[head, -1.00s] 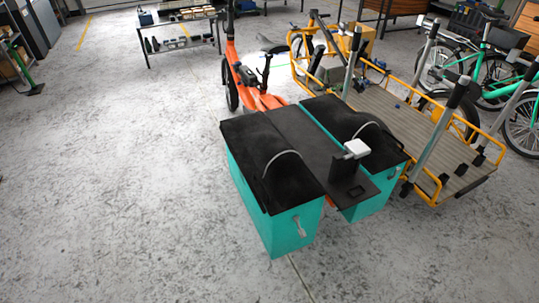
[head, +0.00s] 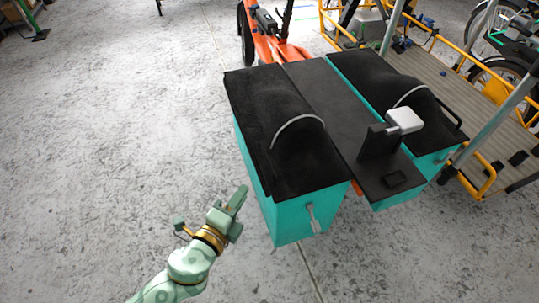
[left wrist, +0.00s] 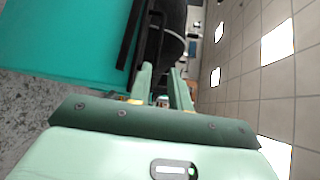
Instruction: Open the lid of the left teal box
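The left teal box (head: 282,217) stands beside the rear of an orange bike, with its black lid (head: 255,95) shut. A curved grey band crosses the lid, and a grey latch (head: 313,218) hangs on the front face. My left gripper (head: 241,193) is low at the box's left front, apart from it and below the lid. In the left wrist view its fingers (left wrist: 159,72) are parted with nothing between them. The teal side (left wrist: 65,45) fills the upper left there, with the lid's black edge (left wrist: 130,35) beyond the fingertips. My right gripper is not in view.
A second teal box (head: 415,185) with a black lid stands to the right, across a black rack (head: 330,100) bearing a white-topped block (head: 403,120). A yellow-framed cargo bike (head: 480,180) is close on the right. The floor (head: 120,130) at left is clear.

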